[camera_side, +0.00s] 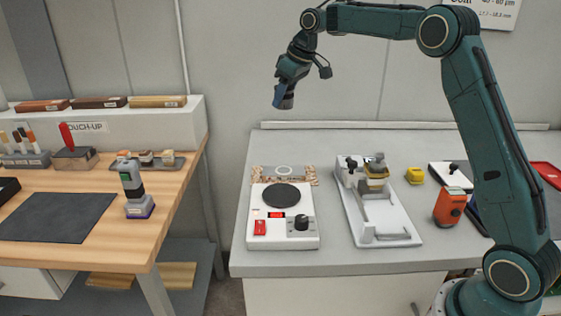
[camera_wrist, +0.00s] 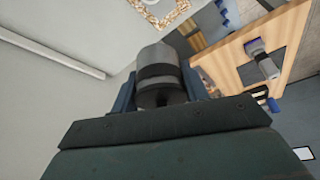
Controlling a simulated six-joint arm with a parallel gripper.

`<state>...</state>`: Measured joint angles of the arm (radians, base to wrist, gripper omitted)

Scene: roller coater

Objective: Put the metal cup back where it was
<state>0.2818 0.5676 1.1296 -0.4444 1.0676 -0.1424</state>
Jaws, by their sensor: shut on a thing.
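My gripper (camera_side: 284,97) is high above the grey bench in the side view, pointing down, near the bench's back left corner. In the wrist view, my gripper (camera_wrist: 157,98) is shut on the metal cup (camera_wrist: 157,62), a grey cylinder with a dark band. Its blue fingers sit on both sides of the cup. In the side view the cup is mostly hidden by the fingers. A patterned tan piece with a pale ring (camera_side: 283,171) lies on the bench behind the hotplate, below my gripper. It also shows at the top of the wrist view (camera_wrist: 158,14).
A white hotplate (camera_side: 282,230) with a dark disc and a white coater (camera_side: 384,217) stand on the grey bench (camera_side: 335,262). An orange device (camera_side: 449,206) and a yellow item (camera_side: 414,175) are to the right. A wooden table (camera_side: 135,245) holds a dark mat and tools.

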